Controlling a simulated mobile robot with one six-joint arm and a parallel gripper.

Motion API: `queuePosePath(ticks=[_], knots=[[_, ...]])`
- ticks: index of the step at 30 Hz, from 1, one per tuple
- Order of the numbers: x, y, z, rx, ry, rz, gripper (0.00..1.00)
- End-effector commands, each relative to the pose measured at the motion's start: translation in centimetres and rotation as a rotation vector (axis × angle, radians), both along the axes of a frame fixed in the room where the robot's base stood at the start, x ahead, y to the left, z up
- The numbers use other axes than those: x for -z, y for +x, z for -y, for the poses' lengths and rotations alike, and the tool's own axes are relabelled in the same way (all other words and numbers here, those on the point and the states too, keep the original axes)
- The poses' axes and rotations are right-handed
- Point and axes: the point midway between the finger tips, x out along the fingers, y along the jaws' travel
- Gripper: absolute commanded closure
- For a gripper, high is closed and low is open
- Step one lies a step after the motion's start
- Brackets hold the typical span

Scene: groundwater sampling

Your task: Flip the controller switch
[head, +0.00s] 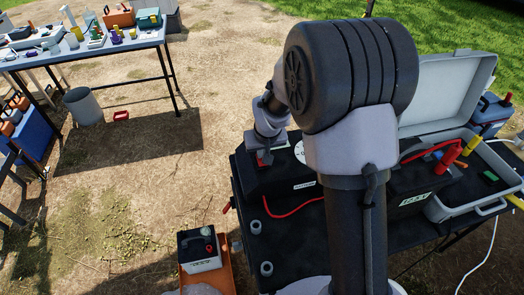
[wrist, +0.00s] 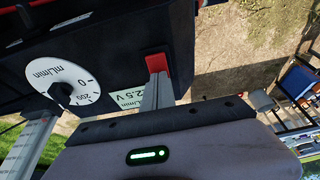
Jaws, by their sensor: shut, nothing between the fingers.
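The controller is a black box (head: 270,180) on the dark table, left of my arm in the head view. In the wrist view its black body (wrist: 110,50) fills the upper left, with a white mL/min dial (wrist: 66,85) and black knob. A red switch (wrist: 157,61) sits on the box to the right of the dial. My gripper (wrist: 157,72) is shut and empty, its tips right at the red switch; I cannot tell whether they touch. In the head view my gripper (head: 264,158) is above the box, and the switch there is mostly hidden.
A black box with a voltage label (head: 415,200) and an open grey case (head: 440,95) are on the right. A red cable (head: 290,211) crosses the table. A battery (head: 200,250) sits in an orange tray below left. Another table (head: 125,45) with several items stands far left.

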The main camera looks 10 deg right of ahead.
Motion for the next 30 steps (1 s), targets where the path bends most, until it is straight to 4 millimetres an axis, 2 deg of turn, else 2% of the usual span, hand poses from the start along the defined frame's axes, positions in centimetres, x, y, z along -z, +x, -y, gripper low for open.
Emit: queuePosePath(ticks=[4,6,11,22,30], knots=[[-0.2,0.5,0.0,0.0,-0.001,-0.086,1.0],[0.5,0.4,0.0,0.0,0.0,-0.078,1.0],[0.7,0.3,0.0,0.0,0.0,-0.08,1.0],[1.1,-1.5,0.0,0.001,0.0,-0.088,1.0],[1.0,-1.6,0.0,0.001,0.0,-0.088,1.0]])
